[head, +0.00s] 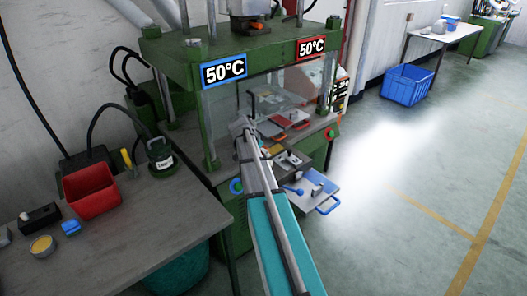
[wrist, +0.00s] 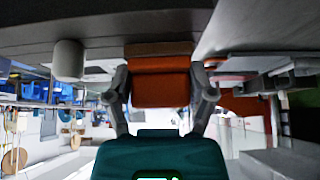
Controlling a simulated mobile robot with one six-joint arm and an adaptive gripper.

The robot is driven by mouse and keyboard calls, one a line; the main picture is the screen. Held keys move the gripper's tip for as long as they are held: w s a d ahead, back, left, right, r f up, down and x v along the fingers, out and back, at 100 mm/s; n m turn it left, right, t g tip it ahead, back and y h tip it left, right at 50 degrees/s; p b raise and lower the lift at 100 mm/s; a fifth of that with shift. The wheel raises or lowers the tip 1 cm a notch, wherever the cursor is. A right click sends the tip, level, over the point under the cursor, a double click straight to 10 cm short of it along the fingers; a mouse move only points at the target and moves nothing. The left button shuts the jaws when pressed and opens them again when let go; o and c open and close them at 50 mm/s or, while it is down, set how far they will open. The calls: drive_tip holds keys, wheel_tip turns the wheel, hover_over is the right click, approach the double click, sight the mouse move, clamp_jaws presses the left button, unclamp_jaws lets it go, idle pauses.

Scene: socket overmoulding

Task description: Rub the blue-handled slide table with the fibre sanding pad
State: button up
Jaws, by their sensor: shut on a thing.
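My gripper (wrist: 161,88) is shut on an orange-brown block, which looks like the fibre sanding pad (wrist: 160,90), in the wrist view. The pad's far end is close to a dark surface; I cannot tell whether they touch. In the head view my arm reaches up in front of the press, left of the slide table. The jaws and pad cannot be made out there.
The green press (head: 175,55) carries two 50°C signs. Red-handled parts (head: 297,119) lie inside it. A grey bench (head: 100,235) at left holds a red bin (head: 90,190) and a green-based device (head: 161,158).

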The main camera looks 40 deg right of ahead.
drive_tip(key=shift+r+p, duration=3)
drive_tip(key=shift+r, duration=0.1)
drive_tip(key=shift+r+p, duration=1.45)
drive_tip(key=shift+p, duration=0.1)
